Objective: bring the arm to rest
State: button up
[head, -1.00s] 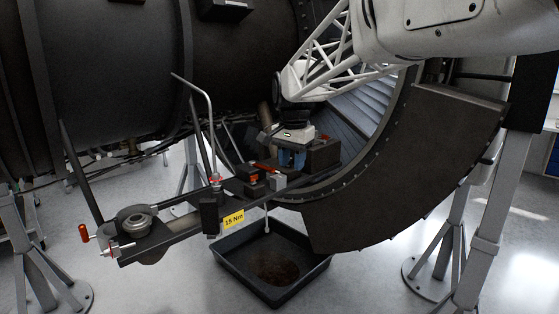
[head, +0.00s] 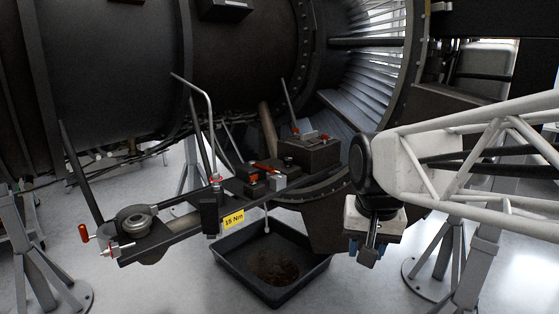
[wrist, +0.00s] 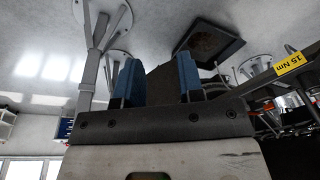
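My gripper (head: 366,252) hangs at the right of the head view, pointing down, to the right of the black tray and clear of the work shelf. In the head view the fingers are mostly hidden behind the gripper's own body. My white truss arm reaches in from the right edge.
A dark shelf (head: 165,238) with a "15 Nm" label (head: 233,219), clamps and a dark block (head: 308,153) sits under the engine casing (head: 110,70). A black tray (head: 316,274) is on the floor. Grey stands (head: 440,262) flank the area.

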jog(key=s+d+f+n, duration=0.2)
jog(key=s+f, duration=0.5)
jog(key=s, duration=0.5)
jog(key=shift+d+t, duration=0.3)
jog(key=shift+d, duration=0.15)
jog(key=shift+o, duration=0.2)
jog(key=shift+f, duration=0.1)
dwell(0.9)
